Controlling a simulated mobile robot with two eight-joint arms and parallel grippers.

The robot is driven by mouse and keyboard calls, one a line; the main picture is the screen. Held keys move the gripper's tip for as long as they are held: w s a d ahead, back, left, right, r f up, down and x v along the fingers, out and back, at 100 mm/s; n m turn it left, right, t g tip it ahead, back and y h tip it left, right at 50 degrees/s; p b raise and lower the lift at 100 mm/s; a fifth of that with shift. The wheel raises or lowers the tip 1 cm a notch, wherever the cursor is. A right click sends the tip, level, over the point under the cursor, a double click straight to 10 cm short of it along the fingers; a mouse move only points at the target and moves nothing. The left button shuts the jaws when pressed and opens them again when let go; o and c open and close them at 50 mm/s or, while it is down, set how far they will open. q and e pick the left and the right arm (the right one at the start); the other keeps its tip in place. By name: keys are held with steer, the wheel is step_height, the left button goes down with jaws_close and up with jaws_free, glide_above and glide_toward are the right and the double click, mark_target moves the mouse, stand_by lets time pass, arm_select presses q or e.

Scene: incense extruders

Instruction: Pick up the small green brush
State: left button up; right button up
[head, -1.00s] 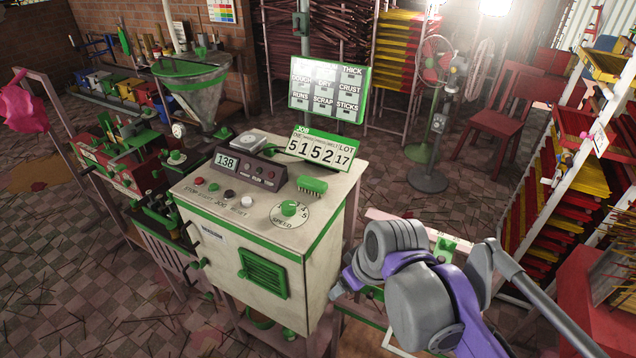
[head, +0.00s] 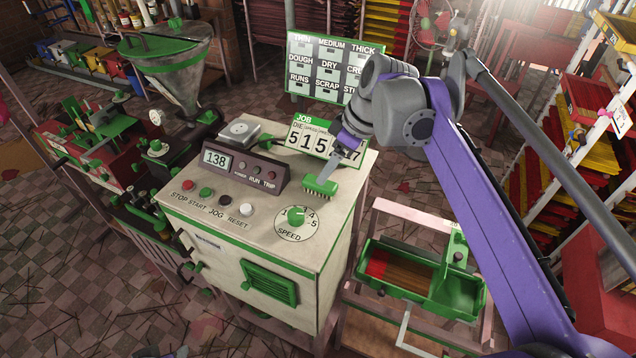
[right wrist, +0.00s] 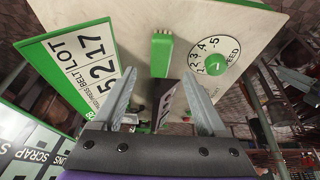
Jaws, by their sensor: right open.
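The small green brush (head: 322,187) sits bristles down on the cream top of the control cabinet (head: 222,228), in front of the JOB number board and behind the speed dial. It also shows in the right wrist view (right wrist: 162,52), lying beyond the fingertips and between their lines. My right gripper (head: 326,172) is right over the brush in the head view. In the right wrist view my right gripper (right wrist: 158,76) has its two fingers wide apart, with nothing held between them. Whether a finger touches the brush cannot be told. My left gripper is not in view.
The JOB board (head: 312,140) stands close behind the brush. The speed dial (head: 296,217) and the display box (head: 240,163) are near it on the cabinet top. A green tray (head: 400,272) stands at the right. A larger sign (head: 330,68) rises behind.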

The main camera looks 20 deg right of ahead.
mark_target(320, 187)
steer(key=x, duration=0.7)
jaws_close()
stand_by(0.3)
